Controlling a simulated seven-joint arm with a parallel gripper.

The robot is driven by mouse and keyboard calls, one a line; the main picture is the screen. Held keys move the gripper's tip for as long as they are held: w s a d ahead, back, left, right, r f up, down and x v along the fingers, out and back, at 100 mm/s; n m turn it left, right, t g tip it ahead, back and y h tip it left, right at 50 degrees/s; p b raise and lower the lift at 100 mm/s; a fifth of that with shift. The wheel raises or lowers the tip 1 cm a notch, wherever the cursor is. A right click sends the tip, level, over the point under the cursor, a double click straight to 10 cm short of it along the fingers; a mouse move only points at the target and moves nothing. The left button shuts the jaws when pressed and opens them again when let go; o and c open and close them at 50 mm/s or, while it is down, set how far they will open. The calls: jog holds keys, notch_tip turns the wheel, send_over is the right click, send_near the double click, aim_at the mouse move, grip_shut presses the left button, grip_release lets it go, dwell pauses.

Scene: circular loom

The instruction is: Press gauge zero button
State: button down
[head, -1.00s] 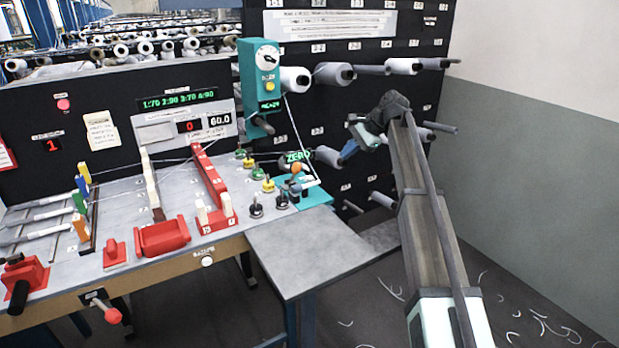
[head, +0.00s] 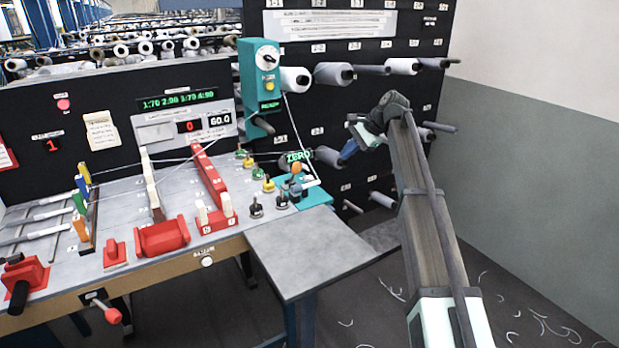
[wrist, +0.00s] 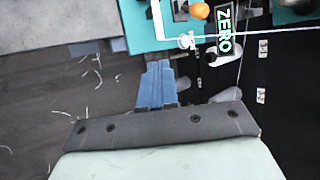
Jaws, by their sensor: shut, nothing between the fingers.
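A green-lit ZERO sign (head: 299,157) stands over a small teal base (head: 318,197) at the table's right back corner. An orange round knob (head: 296,168) and a white arm are on this device. In the wrist view the ZERO sign (wrist: 229,30), orange knob (wrist: 199,10) and teal base (wrist: 140,28) show at the top. No separate zero button can be made out. My gripper (head: 346,155) is right of the sign, apart from it, with blue fingers shut and empty. The fingers (wrist: 158,64) also show in the wrist view, below the teal base.
A teal post (head: 259,75) with a dial and yellow button (head: 269,86) stands behind. Yarn spools (head: 334,73) stick out of the black rack. Threads run across to the device. Several small knobs (head: 256,206) stand left of it. The grey side table (head: 310,255) is clear.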

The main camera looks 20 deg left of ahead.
dwell(0.3)
jog(key=s+a+f+n, duration=0.1)
jog(key=s+a+f, duration=0.2)
jog(key=a, duration=0.6)
jog(key=n+t, duration=0.5)
jog(key=n, duration=0.2)
send_over(311, 178)
jog(key=shift+w+r+n, duration=0.2)
jog(key=shift+n, duration=0.3)
jog(key=shift+f, duration=4.4)
